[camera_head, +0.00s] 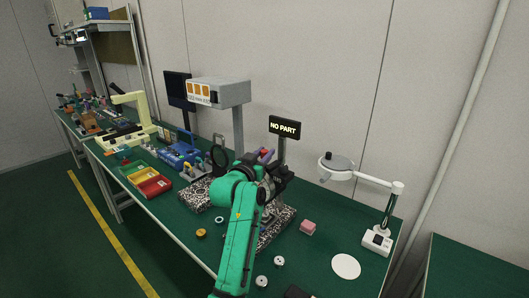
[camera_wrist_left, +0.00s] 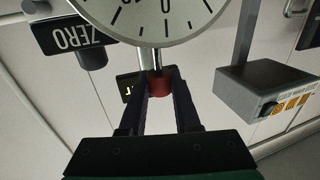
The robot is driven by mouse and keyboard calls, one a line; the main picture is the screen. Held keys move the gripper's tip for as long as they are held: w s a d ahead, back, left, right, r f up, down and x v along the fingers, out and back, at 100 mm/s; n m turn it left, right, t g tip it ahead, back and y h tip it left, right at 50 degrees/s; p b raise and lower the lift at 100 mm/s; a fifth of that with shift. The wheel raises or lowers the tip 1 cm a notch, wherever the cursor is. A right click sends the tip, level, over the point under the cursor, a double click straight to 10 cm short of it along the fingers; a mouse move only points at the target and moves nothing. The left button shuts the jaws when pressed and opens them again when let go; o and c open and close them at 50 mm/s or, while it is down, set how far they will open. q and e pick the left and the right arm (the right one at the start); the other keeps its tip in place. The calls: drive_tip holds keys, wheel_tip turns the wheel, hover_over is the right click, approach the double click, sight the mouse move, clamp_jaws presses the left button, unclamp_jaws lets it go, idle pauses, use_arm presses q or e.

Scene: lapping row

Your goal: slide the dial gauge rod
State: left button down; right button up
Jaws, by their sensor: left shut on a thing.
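The dial gauge (camera_wrist_left: 150,20) fills the top of the left wrist view. Its white face carries black marks and numbers, and the view cuts off its upper part. Its metal rod (camera_wrist_left: 157,56) comes down below the face and ends at a red tip (camera_wrist_left: 160,84). My left gripper (camera_wrist_left: 160,80) is shut on the rod at this red tip, with one dark finger on each side. In the head view my left gripper (camera_head: 274,182) is at the gauge stand over a speckled granite plate (camera_head: 277,228). My wrist hides most of the gauge there. My right gripper is not in view.
A black ZERO sign (camera_wrist_left: 77,36) is beside the gauge face. A NO PART display (camera_head: 285,127) stands behind my gripper. A pink block (camera_head: 308,228), a white disc (camera_head: 346,266) and a magnifier lamp (camera_head: 383,215) are to the right. Red and yellow bins (camera_head: 151,185) are left.

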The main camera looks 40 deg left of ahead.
use_arm(q)
drive_tip(key=shift+f, duration=0.1)
drive_tip(key=c, duration=0.6)
unclamp_jaws()
drive_tip(key=p+v, duration=0.4)
drive_tip(key=v, duration=1)
drive_tip(key=shift+s+p, duration=0.25)
drive_tip(key=shift+p, duration=0.1)
